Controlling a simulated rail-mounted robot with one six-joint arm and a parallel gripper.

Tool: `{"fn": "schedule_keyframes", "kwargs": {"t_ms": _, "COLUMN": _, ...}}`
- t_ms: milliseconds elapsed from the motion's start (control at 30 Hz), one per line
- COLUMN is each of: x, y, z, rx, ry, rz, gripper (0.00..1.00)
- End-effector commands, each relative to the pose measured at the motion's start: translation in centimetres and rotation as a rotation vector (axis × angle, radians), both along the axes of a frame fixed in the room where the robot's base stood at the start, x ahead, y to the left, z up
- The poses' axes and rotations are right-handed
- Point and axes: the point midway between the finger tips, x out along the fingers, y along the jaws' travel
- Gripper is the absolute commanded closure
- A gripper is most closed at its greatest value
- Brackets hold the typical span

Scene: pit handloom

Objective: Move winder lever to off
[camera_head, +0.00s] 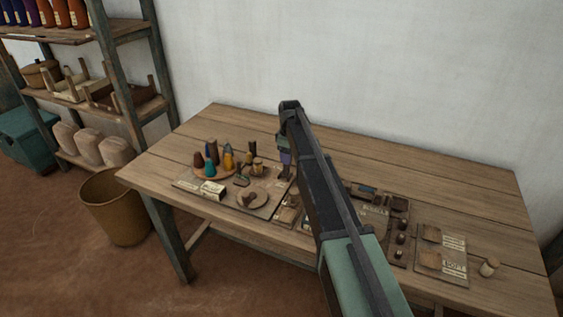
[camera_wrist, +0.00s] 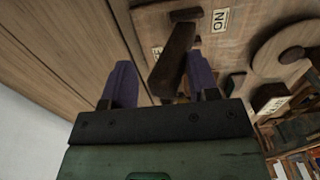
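My gripper (camera_head: 285,170) is low over the workbench, at the right edge of the winder board. In the wrist view its two purple fingers are apart and my gripper (camera_wrist: 159,65) is open. A dark wooden lever (camera_wrist: 172,62) sits in the gap between the fingers, close to the right finger and clear of the left one. The lever stands on the wooden winder board (camera_wrist: 150,22). An upside-down "ON" label (camera_wrist: 220,20) is on the board beyond it. A second label (camera_wrist: 157,50) is mostly hidden behind the lever.
In the head view a round tray of coloured cones (camera_head: 212,165) stands left of my gripper. Boards with small blocks and labels (camera_head: 440,250) lie to the right. The back of the bench (camera_head: 400,165) is clear. A basket (camera_head: 115,208) and a shelf stand at left.

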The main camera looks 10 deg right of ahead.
Motion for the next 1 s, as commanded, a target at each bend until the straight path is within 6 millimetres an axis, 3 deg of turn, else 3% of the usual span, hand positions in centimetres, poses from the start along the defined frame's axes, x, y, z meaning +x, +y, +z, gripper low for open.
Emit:
{"fn": "schedule_keyframes", "kwargs": {"t_ms": 367, "x": -0.1, "y": 0.1, "z": 0.2, "rx": 0.001, "ry": 0.001, "rz": 0.001, "gripper": 0.47}}
{"fn": "schedule_keyframes", "kwargs": {"t_ms": 900, "x": -0.1, "y": 0.1, "z": 6.5, "rx": 0.001, "ry": 0.002, "rz": 0.001, "gripper": 0.47}}
{"fn": "schedule_keyframes", "kwargs": {"t_ms": 1000, "x": -0.1, "y": 0.1, "z": 6.8, "rx": 0.002, "ry": 0.002, "rz": 0.001, "gripper": 0.47}}
